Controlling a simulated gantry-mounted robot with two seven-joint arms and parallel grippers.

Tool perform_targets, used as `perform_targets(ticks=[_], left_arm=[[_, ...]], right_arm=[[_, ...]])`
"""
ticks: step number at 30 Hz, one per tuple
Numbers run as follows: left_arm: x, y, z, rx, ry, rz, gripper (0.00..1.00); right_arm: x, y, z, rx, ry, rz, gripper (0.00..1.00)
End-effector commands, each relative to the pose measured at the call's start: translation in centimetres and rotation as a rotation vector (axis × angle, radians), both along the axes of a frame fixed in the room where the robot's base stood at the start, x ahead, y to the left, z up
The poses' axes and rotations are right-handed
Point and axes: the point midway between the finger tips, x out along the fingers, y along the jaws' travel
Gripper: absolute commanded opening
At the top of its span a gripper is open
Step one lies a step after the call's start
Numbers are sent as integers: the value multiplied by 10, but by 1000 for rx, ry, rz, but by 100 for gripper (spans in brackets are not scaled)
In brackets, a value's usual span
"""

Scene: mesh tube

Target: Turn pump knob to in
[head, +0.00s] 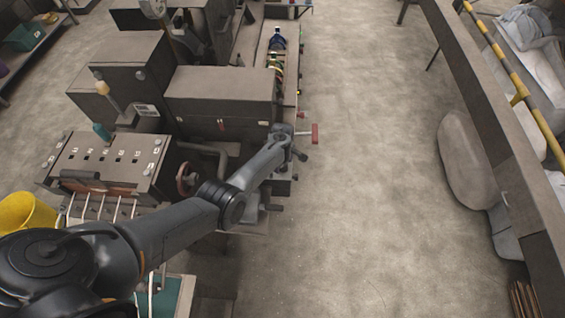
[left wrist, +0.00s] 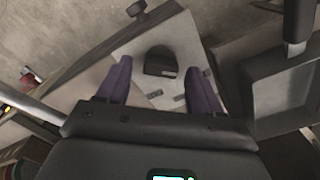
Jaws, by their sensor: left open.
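In the left wrist view, a dark, rounded knob (left wrist: 160,62) stands on a pale plate (left wrist: 136,46). I take it for the pump knob; no label is readable. My left gripper (left wrist: 158,67) is open, with one purple-grey finger on each side of the knob. The fingers appear apart from it, with a gap on both sides. In the head view my left arm reaches from the lower left to the machine's right edge, where the wrist (head: 280,138) is. The fingertips and knob cannot be made out there. My right gripper is in neither view.
A red-ended lever (head: 315,133) sticks out just right of my wrist. A yellow bucket (head: 27,212) is at the far left.

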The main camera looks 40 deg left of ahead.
Motion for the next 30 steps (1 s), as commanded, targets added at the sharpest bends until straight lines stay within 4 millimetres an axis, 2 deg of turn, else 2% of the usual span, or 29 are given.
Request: perform_targets(ticks=[8, 21, 30], left_arm=[[0, 0, 9, 1, -2, -1, 66], [0, 0, 77, 2, -2, -1, 66], [0, 1, 105, 1, 0, 0, 66]], right_arm=[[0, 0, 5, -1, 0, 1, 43], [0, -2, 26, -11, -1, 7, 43], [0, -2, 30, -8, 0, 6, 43]])
